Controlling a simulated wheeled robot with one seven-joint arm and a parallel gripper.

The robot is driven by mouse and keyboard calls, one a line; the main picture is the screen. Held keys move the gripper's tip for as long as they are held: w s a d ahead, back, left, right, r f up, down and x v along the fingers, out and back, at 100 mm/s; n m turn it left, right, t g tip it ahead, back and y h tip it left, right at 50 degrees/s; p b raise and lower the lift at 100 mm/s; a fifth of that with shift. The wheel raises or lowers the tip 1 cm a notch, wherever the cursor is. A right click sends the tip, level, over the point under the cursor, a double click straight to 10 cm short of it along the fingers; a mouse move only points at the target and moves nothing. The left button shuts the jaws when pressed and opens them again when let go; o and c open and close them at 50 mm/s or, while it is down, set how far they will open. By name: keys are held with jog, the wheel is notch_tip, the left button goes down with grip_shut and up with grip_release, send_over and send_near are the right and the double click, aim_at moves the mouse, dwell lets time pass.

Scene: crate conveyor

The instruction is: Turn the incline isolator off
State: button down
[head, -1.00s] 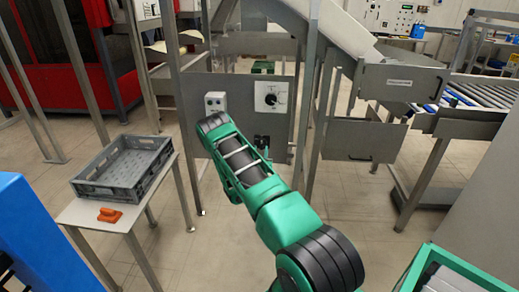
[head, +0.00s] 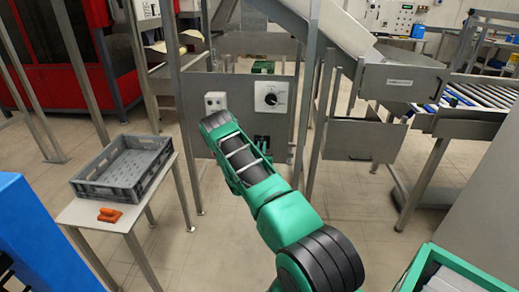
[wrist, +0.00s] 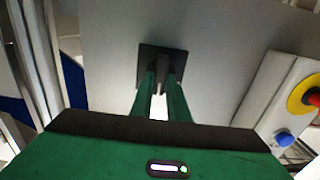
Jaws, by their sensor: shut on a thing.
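The isolator is a dark square plate (wrist: 178,62) with a narrow handle (wrist: 161,76), on a grey panel in the wrist view. My gripper (wrist: 160,84) has its two green fingers on either side of the handle and is shut on it. The fingers hide part of the handle, so its exact angle is hard to tell. In the head view the isolator is low on the grey panel (head: 235,87), small, dark and partly covered by my gripper (head: 262,142). No on or off marking is readable.
A white plate with a black dial (head: 270,97) is above the isolator. A grey control box (head: 215,101) is beside the dial; a box with a red button on yellow and a blue button (wrist: 284,139) shows in the wrist view. A grey crate (head: 82,190) stands at left.

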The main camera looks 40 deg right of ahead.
jog(key=shift+n, duration=0.3)
jog(key=n, duration=0.2)
jog(key=shift+w+a+n, duration=0.15)
jog(key=shift+n, duration=0.25)
jog(key=shift+w+a+f+n, duration=0.1)
jog(key=shift+n, duration=2.25)
jog(key=shift+w+a+f+n, duration=0.1)
jog(key=shift+f+n, duration=0.05)
jog(key=shift+n, duration=2.25)
jog(key=shift+w+a+f+n, duration=0.1)
jog(key=shift+n, duration=2.25)
jog(key=c, duration=1.7)
grip_release()
jog(key=shift+f, duration=0.1)
jog(key=shift+s+d, duration=0.1)
jog(key=shift+d, duration=0.05)
